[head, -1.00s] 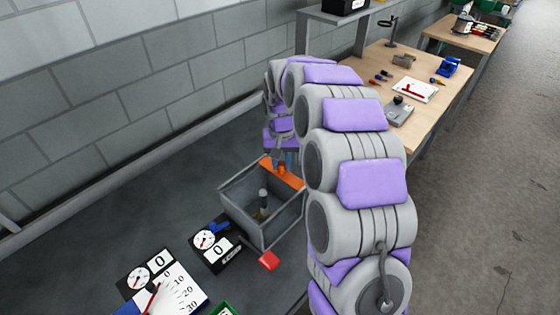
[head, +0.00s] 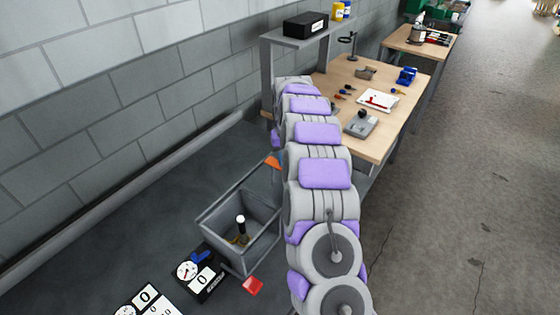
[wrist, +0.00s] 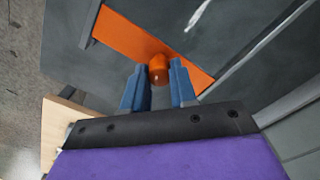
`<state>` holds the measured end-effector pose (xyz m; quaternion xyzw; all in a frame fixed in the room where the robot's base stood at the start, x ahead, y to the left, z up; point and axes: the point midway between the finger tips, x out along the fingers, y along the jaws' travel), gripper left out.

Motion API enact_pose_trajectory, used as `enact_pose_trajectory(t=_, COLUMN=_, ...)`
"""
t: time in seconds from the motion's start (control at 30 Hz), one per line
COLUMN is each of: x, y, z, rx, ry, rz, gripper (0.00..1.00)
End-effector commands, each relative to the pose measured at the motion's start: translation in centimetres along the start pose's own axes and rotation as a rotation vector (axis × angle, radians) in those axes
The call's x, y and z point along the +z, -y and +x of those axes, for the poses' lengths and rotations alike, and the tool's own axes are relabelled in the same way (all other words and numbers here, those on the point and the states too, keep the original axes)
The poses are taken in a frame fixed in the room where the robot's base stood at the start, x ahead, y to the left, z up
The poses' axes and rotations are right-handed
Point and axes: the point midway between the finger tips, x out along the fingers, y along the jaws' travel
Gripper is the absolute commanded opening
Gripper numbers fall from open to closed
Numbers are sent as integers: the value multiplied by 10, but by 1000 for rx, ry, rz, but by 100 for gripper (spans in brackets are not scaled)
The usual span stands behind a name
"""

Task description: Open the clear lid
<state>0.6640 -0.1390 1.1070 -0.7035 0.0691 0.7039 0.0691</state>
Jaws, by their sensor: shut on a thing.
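The open-framed grey box (head: 212,229) stands on the dark surface left of my arm. A stalk with a white ball top (head: 241,219) stands inside it and shows clearly. The clear lid's orange strip (head: 272,162) peeks out beside my arm, beyond and above the box's far rim. In the wrist view the orange strip (wrist: 125,35) crosses the picture, with a clear pane streaked by white glare (wrist: 198,14) beside it. My gripper (wrist: 158,75) has its blue fingers shut on the round orange knob (wrist: 158,66). My arm hides the gripper in the head view.
A wooden workbench (head: 385,126) with small tools stands beyond my arm. A grey block wall (head: 130,110) runs along the left. Floor is open at right.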

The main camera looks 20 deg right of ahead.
Motion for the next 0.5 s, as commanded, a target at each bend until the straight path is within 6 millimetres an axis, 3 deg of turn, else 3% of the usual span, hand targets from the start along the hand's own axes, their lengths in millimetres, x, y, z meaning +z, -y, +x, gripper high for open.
enact_pose_trajectory(t=0.47, x=-3, y=-4, z=0, rx=-1, ry=1, rz=0, gripper=0)
enact_pose_trajectory(t=0.5, x=-3, y=-4, z=0, rx=-1, ry=1, rz=0, gripper=30)
